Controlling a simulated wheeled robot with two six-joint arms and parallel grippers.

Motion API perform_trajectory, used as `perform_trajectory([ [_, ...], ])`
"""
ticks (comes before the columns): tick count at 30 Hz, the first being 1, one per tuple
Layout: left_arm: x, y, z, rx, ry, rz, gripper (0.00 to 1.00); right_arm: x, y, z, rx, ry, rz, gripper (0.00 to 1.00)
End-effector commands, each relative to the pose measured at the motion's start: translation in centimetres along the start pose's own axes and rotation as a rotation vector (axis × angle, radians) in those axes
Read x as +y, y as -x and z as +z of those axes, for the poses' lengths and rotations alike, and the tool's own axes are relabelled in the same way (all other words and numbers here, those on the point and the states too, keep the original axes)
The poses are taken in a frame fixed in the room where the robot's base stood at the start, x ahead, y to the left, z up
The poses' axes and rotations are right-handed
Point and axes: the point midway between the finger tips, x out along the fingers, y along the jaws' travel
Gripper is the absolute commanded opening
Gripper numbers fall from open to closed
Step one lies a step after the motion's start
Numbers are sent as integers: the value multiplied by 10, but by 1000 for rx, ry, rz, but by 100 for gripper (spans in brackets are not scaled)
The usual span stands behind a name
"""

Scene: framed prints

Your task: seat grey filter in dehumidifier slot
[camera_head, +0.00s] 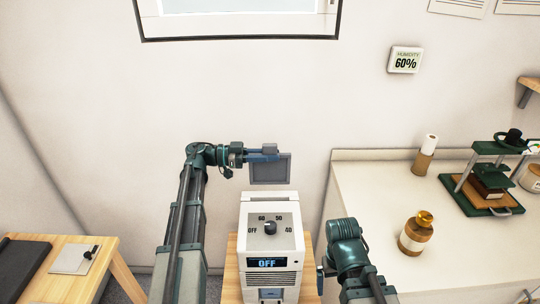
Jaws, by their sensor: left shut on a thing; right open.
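The grey filter (270,171) is a flat, dark-rimmed square panel, held upright above and behind the white dehumidifier (286,243). My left gripper (264,154) is shut on the filter's top edge. The filter is apart from the dehumidifier, with wall visible between them. The dehumidifier has a dial on its sloped top and a display reading OFF on its front. I cannot make out its filter slot from here. My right gripper (321,279) is open, low beside the dehumidifier's right side, and partly hard to make out.
The dehumidifier stands on a wooden stand (231,285). A white counter (450,262) at right holds a jar (416,233), a cylinder (425,155) and a green press (488,182). A wooden table (72,262) is at left. A humidity sign (404,60) reads 60%.

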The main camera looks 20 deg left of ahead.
Motion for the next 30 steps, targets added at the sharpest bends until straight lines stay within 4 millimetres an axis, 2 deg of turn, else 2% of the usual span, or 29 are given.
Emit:
perform_trajectory([
  [8,0,0,17,0,0,0,0,-2,-17,-1,0,0,0,100],
  [21,0,0,54,0,0,-1,0,-5,-54,-3,0,0,0,100],
  [30,0,0,58,0,0,-1,0,-6,-58,-3,0,0,0,100],
])
